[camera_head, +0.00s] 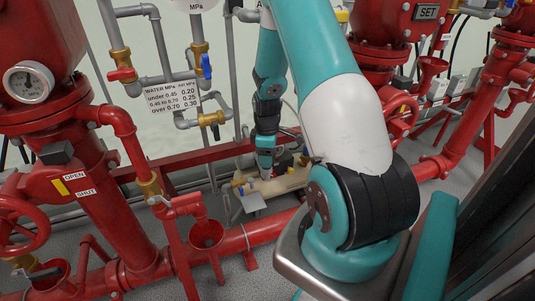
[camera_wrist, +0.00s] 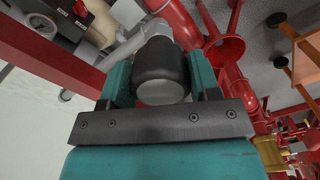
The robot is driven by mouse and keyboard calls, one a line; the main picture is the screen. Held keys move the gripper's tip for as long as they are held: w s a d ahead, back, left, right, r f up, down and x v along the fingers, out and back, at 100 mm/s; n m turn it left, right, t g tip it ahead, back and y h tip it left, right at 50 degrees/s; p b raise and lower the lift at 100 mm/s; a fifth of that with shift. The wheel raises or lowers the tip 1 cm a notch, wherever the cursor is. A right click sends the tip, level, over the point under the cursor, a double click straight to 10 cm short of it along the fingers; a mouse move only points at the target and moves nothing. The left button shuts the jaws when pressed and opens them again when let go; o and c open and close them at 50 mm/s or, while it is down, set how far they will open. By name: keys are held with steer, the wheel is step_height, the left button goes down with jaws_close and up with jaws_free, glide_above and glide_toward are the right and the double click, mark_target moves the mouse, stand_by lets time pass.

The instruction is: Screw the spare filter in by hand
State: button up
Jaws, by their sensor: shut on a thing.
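The filter (camera_wrist: 160,62), a dark rounded cup with a pale end, sits between the two teal fingers of my gripper (camera_wrist: 160,80) in the wrist view. My gripper is shut on it. The filter's far end meets or lies in front of a pale grey pipe fitting (camera_wrist: 132,42); I cannot tell whether its thread is engaged. In the head view my gripper (camera_head: 265,168) points down over a cream-coloured assembly (camera_head: 283,183) low behind the red pipe. The filter itself is too small and covered to make out there.
A horizontal red pipe (camera_head: 245,236) runs in front of the work spot. Red valve bodies stand at left (camera_head: 105,200) and right (camera_head: 375,60). Grey pipes with brass valves (camera_head: 212,118) and a pressure sign (camera_head: 173,102) are behind. A red funnel (camera_head: 206,236) stands nearby.

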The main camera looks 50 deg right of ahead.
steer(key=shift+f+b, duration=0.55)
steer(key=shift+f, duration=0.45)
